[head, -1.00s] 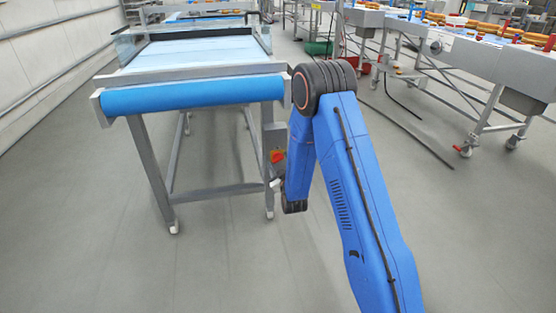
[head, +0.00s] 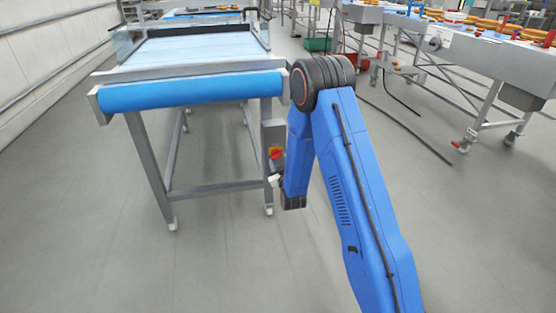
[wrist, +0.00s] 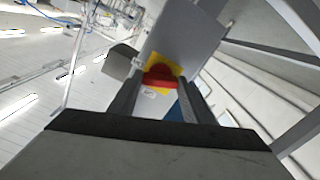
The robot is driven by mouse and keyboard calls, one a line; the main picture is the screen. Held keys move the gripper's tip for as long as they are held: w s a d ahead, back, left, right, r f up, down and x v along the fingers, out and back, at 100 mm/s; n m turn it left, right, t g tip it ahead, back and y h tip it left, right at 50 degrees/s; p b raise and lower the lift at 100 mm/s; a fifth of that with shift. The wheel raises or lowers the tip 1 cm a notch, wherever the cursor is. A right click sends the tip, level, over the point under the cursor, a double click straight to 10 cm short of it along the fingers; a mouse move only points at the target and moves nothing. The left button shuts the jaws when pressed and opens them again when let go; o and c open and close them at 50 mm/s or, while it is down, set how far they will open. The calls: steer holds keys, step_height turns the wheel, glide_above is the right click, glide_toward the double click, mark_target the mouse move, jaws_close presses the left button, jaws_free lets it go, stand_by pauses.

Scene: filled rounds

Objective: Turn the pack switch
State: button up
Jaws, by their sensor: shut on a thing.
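The pack switch (head: 276,153) is a red knob on a yellow plate, mounted on a grey box by the right front leg of the blue-belted conveyor. In the wrist view its red knob (wrist: 160,77) lies crosswise on the tilted yellow plate, with a small pale label below. My gripper (wrist: 160,92) reaches it with a dark finger on either side and is shut on the knob. The fingertips' exact contact is partly hidden. In the head view my blue arm hides most of the gripper, just below the switch.
The conveyor's front roller (head: 190,92) and its grey frame stand left of my arm. A second line (head: 470,60) carrying orange-brown rounds stands at the right, with a dark cable on the floor before it. The grey floor between is mostly clear.

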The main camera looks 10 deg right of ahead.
steer(key=shift+m, duration=2.2)
steer(key=o, duration=1)
steer(key=shift+o, duration=0.2)
steer(key=shift+s, duration=0.15)
